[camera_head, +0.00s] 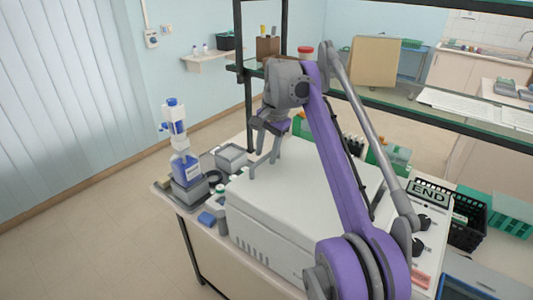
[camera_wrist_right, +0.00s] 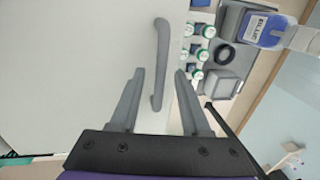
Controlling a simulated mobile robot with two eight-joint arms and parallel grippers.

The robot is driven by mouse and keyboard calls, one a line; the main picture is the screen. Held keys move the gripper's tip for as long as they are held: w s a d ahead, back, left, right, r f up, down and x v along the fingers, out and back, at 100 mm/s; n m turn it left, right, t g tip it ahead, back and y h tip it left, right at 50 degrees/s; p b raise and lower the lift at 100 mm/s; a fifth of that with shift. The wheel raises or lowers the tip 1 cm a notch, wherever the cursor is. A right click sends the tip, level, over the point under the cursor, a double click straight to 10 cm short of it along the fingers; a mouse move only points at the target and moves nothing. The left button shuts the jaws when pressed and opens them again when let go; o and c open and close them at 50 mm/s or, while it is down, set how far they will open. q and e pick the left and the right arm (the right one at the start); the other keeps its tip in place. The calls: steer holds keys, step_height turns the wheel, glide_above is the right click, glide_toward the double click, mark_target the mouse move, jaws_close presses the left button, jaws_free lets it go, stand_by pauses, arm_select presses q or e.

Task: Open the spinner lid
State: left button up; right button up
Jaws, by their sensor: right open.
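The spinner is a large pale grey box in the head view, with its flat lid (camera_head: 310,185) down. A dark display reading END (camera_head: 428,192) and black knobs (camera_head: 423,222) are on its panel at the right. The lid's grey bar handle (camera_wrist_right: 158,62) shows in the wrist view; in the head view I cannot make it out behind the gripper. My right gripper (camera_head: 263,168) points down at the lid's far left edge. In the wrist view its open fingers (camera_wrist_right: 159,75) stand one on each side of the handle's near part, with gaps showing. My left gripper is not in view.
A blue-labelled bottle (camera_head: 185,168) on a grey stand and a grey box (camera_head: 231,157) are left of the spinner. White-green capped vials (camera_wrist_right: 197,53) line up close beside the handle. A black basket (camera_head: 468,222) is at the right. A shelf runs behind.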

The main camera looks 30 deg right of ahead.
jaws_close()
stand_by(1.4)
